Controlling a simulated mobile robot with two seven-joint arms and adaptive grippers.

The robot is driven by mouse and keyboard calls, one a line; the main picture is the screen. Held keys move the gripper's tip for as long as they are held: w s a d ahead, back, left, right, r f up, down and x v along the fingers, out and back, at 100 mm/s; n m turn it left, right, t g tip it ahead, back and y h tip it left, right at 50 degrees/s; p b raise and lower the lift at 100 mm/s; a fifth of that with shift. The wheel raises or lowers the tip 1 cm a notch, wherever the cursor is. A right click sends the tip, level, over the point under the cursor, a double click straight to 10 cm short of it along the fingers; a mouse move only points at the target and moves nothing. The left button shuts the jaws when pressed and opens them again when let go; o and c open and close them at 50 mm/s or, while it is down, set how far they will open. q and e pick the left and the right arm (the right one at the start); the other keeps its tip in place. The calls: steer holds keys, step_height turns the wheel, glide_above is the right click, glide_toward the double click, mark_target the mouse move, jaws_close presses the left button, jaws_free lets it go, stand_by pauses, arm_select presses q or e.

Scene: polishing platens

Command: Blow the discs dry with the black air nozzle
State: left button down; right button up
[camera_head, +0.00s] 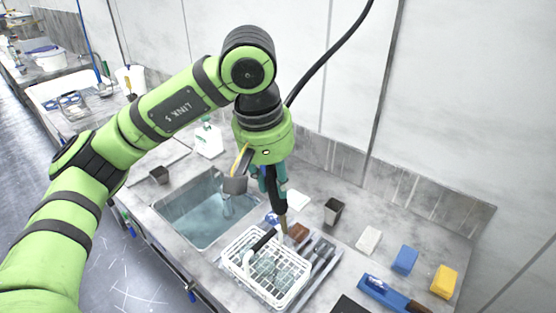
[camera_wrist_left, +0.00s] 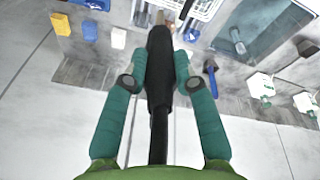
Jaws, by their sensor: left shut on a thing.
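My left gripper (camera_head: 276,186) is shut on the black air nozzle (camera_head: 279,202), which points down with its brass-coloured tip (camera_head: 284,223) lowest. In the left wrist view the nozzle (camera_wrist_left: 159,75) sits between the teal fingers, with its hose running back between them. The nozzle tip appears near the back right rim of a white wire basket (camera_head: 243,270). My right gripper is not in view.
A sink with water (camera_head: 190,222) is left of the basket. A dark cup (camera_head: 333,211), a white block (camera_head: 369,240), a blue block (camera_head: 405,260) and a yellow block (camera_head: 445,281) stand to the right. A spray bottle (camera_head: 208,139) is behind the sink. The black hose (camera_head: 335,50) rises rightward.

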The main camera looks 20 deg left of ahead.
arm_select(q)
steer(key=shift+s+f+b, duration=0.2)
steer(key=shift+f+b, duration=0.2)
steer(key=shift+f, duration=0.2)
steer(key=shift+s+f+b, duration=0.15)
steer(key=shift+f+b, duration=0.2)
steer(key=shift+f, duration=0.2)
step_height(320, 180, down, 7)
steer(key=b, duration=0.3)
steer(key=shift+w+r, duration=0.15)
steer(key=shift+r, duration=0.05)
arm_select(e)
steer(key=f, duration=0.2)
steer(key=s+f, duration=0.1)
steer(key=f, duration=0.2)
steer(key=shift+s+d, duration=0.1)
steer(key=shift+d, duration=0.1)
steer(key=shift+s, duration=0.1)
arm_select(q)
steer(key=shift+b, duration=0.6)
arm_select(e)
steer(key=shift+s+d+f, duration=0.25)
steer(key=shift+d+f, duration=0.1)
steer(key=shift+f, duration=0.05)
